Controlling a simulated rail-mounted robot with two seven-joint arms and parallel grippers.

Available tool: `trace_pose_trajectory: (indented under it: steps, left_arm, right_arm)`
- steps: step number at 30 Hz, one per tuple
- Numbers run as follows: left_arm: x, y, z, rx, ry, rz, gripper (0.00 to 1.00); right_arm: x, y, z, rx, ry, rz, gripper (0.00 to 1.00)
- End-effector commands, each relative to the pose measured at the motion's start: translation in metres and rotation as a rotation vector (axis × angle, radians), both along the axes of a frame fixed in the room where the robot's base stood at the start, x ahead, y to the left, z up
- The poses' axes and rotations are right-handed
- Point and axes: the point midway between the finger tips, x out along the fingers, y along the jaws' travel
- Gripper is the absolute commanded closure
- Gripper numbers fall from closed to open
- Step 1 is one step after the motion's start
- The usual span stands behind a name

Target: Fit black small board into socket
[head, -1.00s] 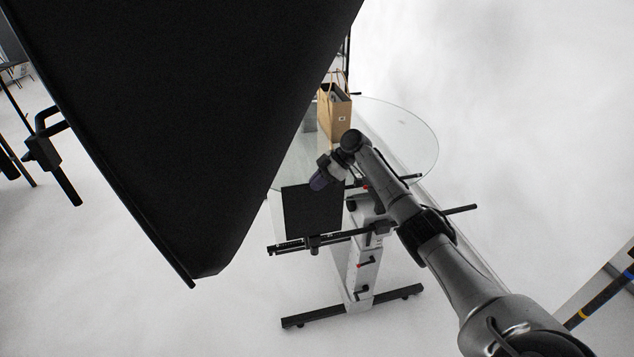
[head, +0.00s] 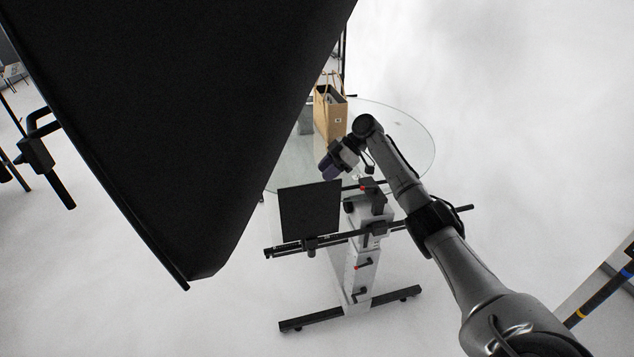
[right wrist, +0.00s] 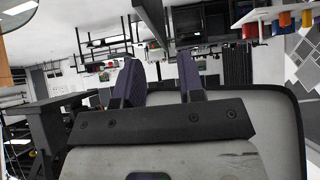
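The black small board (head: 310,209) stands upright on the dark crossbar (head: 320,242) of the grey stand, in the head view. I cannot make out the socket or how its lower edge is seated. My right gripper (head: 328,168) is just above the board's top right edge and looks apart from it. In the right wrist view my right gripper (right wrist: 162,78) has its two fingers spread, with nothing seen between them. My left gripper is not in view.
A round glass table (head: 395,130) stands behind the board with a brown paper bag (head: 331,118) on it. A large black panel (head: 180,110) fills the upper left and hides what lies behind.

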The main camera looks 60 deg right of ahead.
Motion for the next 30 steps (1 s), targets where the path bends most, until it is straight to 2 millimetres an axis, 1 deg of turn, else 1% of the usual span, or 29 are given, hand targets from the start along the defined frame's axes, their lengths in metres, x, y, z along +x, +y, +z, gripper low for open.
trace_pose_trajectory:
  steps: [1,6,12,18,30]
  left_arm:
    - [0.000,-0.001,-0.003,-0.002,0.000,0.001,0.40]
    - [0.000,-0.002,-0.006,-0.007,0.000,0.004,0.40]
    - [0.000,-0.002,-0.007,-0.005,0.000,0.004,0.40]
    - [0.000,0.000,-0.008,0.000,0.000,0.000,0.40]
    - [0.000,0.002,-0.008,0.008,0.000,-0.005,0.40]
  right_arm:
    - [-0.005,-0.006,0.007,-0.001,-0.002,-0.002,0.64]
    - [-0.021,-0.022,0.029,0.000,-0.002,-0.001,0.64]
    - [-0.033,-0.034,0.046,0.000,-0.001,-0.001,0.64]
    - [-0.038,-0.039,0.053,0.000,0.001,0.001,0.64]
    - [-0.039,-0.040,0.054,0.000,0.001,0.001,0.64]
